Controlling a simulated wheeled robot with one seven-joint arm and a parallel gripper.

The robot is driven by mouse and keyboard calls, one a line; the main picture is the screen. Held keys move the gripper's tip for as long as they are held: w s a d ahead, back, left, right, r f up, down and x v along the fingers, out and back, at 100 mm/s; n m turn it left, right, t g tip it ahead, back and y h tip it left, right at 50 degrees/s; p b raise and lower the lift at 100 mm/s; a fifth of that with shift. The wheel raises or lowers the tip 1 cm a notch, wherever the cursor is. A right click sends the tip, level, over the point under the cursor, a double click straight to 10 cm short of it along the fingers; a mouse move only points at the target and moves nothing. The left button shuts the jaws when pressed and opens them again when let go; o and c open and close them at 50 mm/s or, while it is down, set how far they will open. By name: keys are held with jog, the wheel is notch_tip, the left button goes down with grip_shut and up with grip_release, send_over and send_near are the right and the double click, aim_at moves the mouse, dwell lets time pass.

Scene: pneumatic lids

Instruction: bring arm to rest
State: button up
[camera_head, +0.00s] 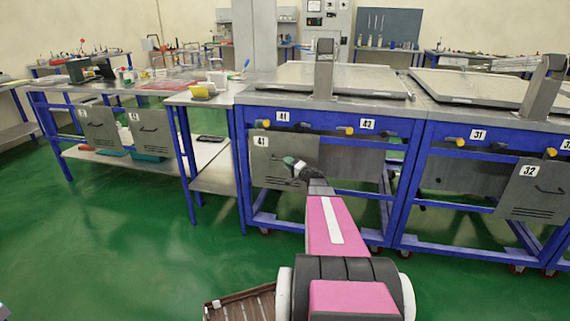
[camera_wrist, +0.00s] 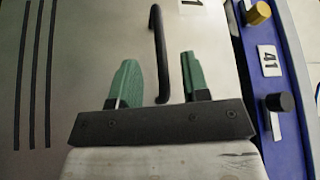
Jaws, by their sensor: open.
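My arm, pink and black, reaches forward from the bottom of the head view toward the bench marked 41. My gripper (camera_head: 296,165) is in front of the grey door panel (camera_head: 265,178) labelled 41. In the wrist view my gripper (camera_wrist: 160,80) has its two green fingers apart, with nothing held. The panel's black handle (camera_wrist: 157,50) shows between and beyond the fingers. I cannot tell whether the fingers touch it. A closed grey lid (camera_head: 330,78) lies on top of this bench.
The blue bench frame (camera_head: 310,128) carries yellow and black knobs, including a yellow knob (camera_wrist: 258,13) close to my gripper. A second lidded bench with a panel marked 32 (camera_head: 535,188) stands to the right. A cluttered workbench (camera_head: 160,92) stands left. Green floor (camera_head: 130,240) is clear at left.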

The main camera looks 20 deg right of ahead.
jog(key=v, duration=0.9)
jog(key=s+a+f+n+g+h, duration=0.2)
jog(key=s+a+n+g+h, duration=0.2)
jog(key=s+a+g, duration=0.4)
jog(key=s+a+f+n+g+h, duration=0.3)
jog(key=s+a+g, duration=0.6)
jog(key=s+a, duration=0.7)
jog(key=a+n+h, duration=0.2)
jog(key=a, duration=0.3)
jog(key=shift+f+h, duration=0.3)
jog(key=shift+d, duration=0.1)
dwell(0.3)
